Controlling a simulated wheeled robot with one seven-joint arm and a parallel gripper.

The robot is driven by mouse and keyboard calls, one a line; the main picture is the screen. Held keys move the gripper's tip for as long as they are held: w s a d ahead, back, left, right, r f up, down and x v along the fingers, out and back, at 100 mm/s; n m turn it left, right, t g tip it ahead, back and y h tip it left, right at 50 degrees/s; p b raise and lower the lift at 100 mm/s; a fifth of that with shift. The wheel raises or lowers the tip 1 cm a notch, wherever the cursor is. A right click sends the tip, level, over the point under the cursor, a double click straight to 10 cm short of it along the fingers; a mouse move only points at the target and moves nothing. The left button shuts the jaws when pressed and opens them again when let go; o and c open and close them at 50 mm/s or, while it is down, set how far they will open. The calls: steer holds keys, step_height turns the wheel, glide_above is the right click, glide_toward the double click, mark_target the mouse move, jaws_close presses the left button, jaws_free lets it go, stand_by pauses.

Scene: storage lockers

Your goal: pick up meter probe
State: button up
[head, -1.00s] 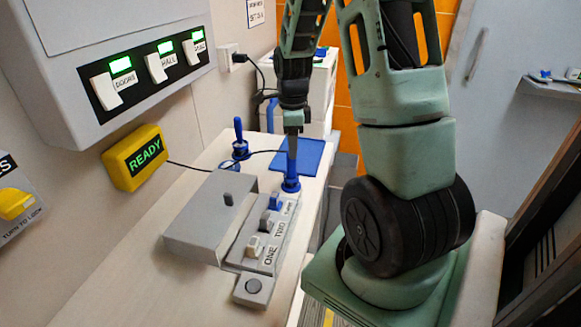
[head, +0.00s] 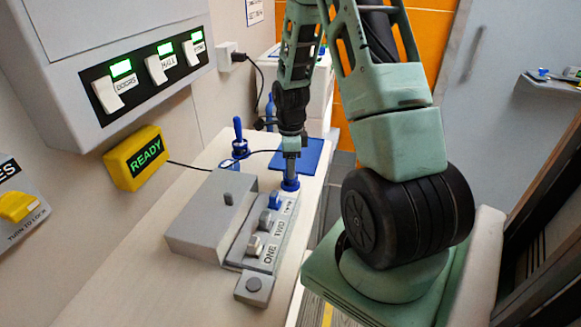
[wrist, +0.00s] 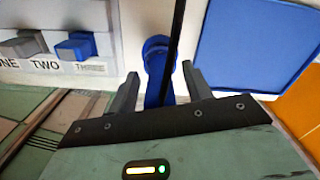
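The meter probe appears as a blue upright handle (wrist: 157,75) with a black cable rising from it in the wrist view. In the head view, its blue lower part (head: 290,184) stands at the far end of the grey switch panel, mostly hidden by my gripper. My gripper (wrist: 160,88) points down over it with its two grey fingers on either side of the blue handle. Gaps show between the fingers and the handle, so the gripper is open. The yellow READY meter (head: 138,158) on the wall has a black cable running toward the probe.
A grey box (head: 205,225) and a panel with switches ONE, TWO, THREE (head: 262,235) sit on the counter. Another blue upright handle (head: 239,140) stands left of my gripper. A blue mat (head: 310,155) lies behind it. The counter's left front is clear.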

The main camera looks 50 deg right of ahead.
steer(key=c, duration=0.9)
step_height(320, 180, up, 10)
steer(key=shift+r+b, duration=0.1)
steer(key=shift+b, duration=0.5)
